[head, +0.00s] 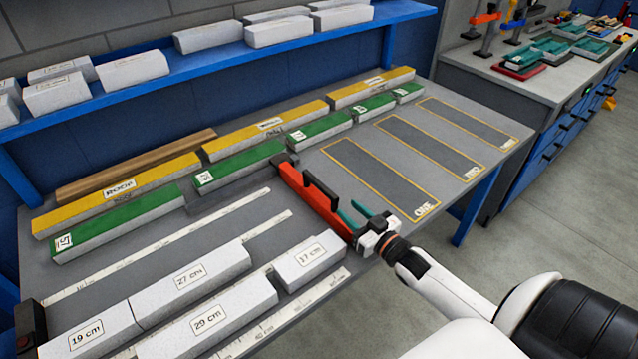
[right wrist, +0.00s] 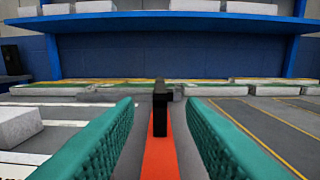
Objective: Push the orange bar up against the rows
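The orange bar (head: 305,202), with a black upright handle (head: 320,190), lies on the grey table, pointing toward the rows. Its far end is by the green row; I cannot tell whether they touch. The rows are yellow-topped blocks (head: 265,130) at the back and green-topped blocks (head: 240,167) in front. My right gripper (head: 360,215) is at the bar's near end. In the right wrist view its teal fingers stand apart, with the orange bar (right wrist: 160,158) and black handle (right wrist: 160,110) seen between and ahead of them. My left gripper is not in view.
White blocks marked in cm (head: 190,280) lie front left beside printed rulers (head: 160,250). A brown strip (head: 135,167) lies behind the yellow row. Yellow-outlined dark strips (head: 380,180) on the right are empty. A blue shelf (head: 220,65) with white blocks hangs above the back.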

